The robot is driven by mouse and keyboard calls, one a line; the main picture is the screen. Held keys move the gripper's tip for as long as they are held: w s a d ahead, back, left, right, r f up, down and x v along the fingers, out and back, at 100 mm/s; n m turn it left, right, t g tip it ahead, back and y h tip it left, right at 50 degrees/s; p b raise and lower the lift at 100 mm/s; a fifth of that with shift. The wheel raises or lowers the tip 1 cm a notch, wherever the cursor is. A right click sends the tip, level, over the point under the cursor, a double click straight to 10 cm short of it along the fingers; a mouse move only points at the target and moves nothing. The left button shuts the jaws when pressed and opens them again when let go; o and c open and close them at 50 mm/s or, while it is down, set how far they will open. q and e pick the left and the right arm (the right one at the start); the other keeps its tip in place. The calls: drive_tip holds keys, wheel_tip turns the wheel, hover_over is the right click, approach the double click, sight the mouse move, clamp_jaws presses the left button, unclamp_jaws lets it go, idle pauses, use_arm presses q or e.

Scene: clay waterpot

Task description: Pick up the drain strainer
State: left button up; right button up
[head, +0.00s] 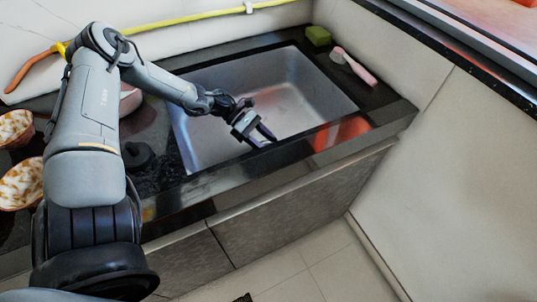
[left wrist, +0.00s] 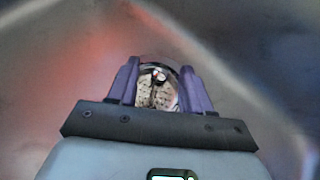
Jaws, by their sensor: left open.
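The drain strainer (left wrist: 158,88) is a round metal piece with small holes and a knob. In the left wrist view it shows between the two purple fingers of my left gripper (left wrist: 160,82), at the bottom of the sink. My left gripper (head: 266,135) is open and reaches down into the metal sink (head: 305,85) in the head view. I cannot tell whether the fingers touch the strainer. In the head view the strainer is not visible. My right gripper is in neither view.
A black counter rim (head: 300,142) surrounds the sink. A green sponge (head: 318,36) and a pink-and-white brush (head: 354,66) lie at the back right. Patterned bowls (head: 16,182) stand at the left, and a black round object (head: 138,156) lies left of the sink.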

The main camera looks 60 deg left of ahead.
use_arm(q)
clamp_jaws()
idle(0.3)
